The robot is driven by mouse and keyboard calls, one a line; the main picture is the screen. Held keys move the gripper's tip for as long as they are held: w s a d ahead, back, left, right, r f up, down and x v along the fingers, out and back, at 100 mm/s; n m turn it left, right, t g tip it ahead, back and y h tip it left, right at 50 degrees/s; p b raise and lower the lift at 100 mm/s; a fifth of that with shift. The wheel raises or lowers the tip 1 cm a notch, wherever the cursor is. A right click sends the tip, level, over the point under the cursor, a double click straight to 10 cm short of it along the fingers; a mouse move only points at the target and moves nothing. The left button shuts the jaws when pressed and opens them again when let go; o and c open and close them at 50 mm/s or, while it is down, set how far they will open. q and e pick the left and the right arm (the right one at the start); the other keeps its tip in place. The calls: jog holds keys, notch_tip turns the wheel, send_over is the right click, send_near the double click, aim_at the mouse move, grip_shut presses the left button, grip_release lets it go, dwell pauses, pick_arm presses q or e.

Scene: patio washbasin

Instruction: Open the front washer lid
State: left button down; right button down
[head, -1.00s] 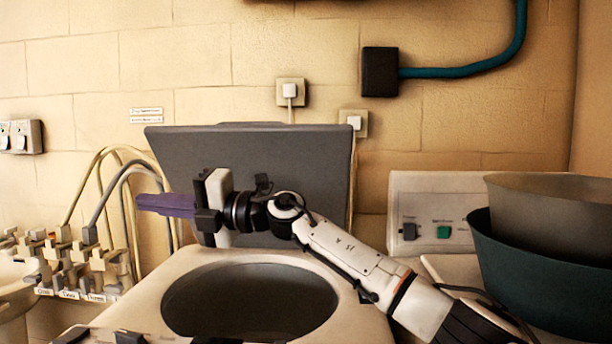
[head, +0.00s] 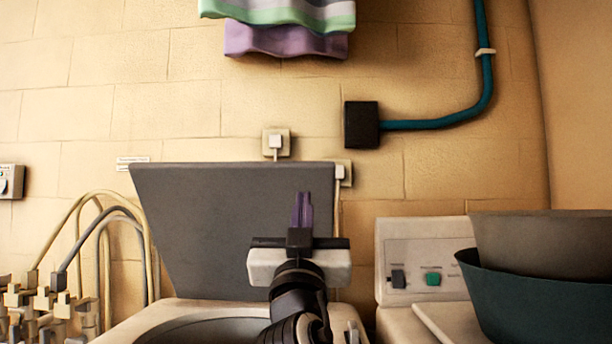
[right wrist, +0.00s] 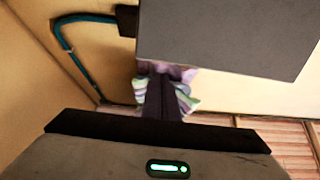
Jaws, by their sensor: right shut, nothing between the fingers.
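The front washer's grey lid (head: 210,220) stands upright, tilted back toward the wall, behind the round drum opening (head: 215,332) of the cream washer (head: 140,325). The opening is uncovered; its lower part is cut off by the picture edge. My right gripper (head: 302,210) is in front of the lid's right part, its purple fingers together and pointing up, with nothing between them. In the right wrist view the shut fingers (right wrist: 160,98) reach toward the lid (right wrist: 225,35), which fills the upper right. Whether they touch it I cannot tell. My left gripper is out of view.
A second machine with a control panel (head: 430,265) stands at the right, with a dark green basin (head: 525,300) and a grey one (head: 550,250) on it. Taps and hoses (head: 60,300) are at the left. Striped cloth (head: 285,15) hangs above.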

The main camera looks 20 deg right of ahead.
jog(key=p, duration=0.2)
send_near(305, 166)
jog(key=x, duration=0.5)
jog(key=shift+s+r, duration=0.1)
jog(key=shift+w+d+r, duration=0.15)
jog(key=shift+w+r, duration=0.2)
jog(key=shift+w, duration=0.3)
